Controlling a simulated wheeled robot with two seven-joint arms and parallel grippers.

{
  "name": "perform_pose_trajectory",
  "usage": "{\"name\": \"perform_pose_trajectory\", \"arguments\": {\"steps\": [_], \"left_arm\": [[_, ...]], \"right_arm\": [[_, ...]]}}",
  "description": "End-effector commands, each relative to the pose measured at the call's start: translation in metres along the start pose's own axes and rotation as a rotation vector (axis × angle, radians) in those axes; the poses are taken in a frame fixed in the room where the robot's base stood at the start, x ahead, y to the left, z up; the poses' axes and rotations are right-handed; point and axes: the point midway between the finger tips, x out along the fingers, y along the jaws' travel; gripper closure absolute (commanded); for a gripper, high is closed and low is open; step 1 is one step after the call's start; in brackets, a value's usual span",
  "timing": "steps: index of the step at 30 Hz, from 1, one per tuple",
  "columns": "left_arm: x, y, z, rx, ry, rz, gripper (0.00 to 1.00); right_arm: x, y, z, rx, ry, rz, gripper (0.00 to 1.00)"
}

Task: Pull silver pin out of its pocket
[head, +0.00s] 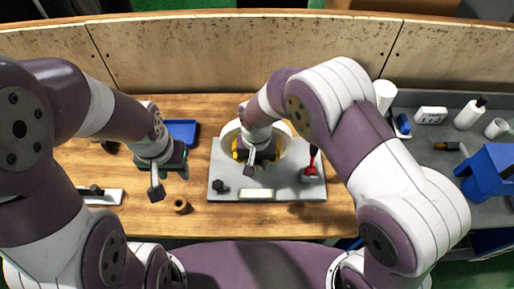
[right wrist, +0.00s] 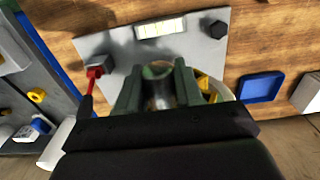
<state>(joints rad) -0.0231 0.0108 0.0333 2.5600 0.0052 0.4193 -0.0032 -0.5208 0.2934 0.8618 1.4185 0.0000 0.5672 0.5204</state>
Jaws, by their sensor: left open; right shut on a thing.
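My right gripper (head: 253,168) is over the grey plate (head: 290,187), in front of the round white housing (head: 285,140) with yellow parts. In the right wrist view the right gripper (right wrist: 158,85) is shut on a silver cylindrical thing, which looks like the silver pin (right wrist: 158,95). The pin's lower end and its pocket are hidden by the fingers and the gripper body, so I cannot tell whether it is inside or clear. My left gripper (head: 170,184) is open and empty, left of the plate above the wooden table.
A red-handled lever (head: 311,168), a black knob (head: 219,186) and a pale level-like strip (head: 257,194) are on the plate. A blue tray (head: 183,132) and a brown ring (head: 181,205) lie left of it. A grey side bench (head: 430,155) with bottles stands right.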

Motion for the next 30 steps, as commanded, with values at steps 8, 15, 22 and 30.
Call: {"name": "perform_pose_trajectory", "arguments": {"steps": [8,15,22,30], "left_arm": [[-0.004,0.0,-0.001,0.0,0.0,0.0,0.57],[-0.008,0.0,-0.001,0.0,0.0,0.0,0.57],[-0.01,0.0,-0.001,0.0,0.0,0.0,0.57],[-0.009,0.0,-0.001,0.0,0.0,0.0,0.57]], "right_arm": [[-0.001,0.0,0.012,0.0,-0.001,0.0,1.0],[-0.001,0.0,0.022,-0.001,-0.001,0.0,1.0],[0.0,0.0,0.029,0.0,-0.001,0.0,1.0],[0.0,0.0,0.03,0.001,0.0,0.0,1.0]]}}
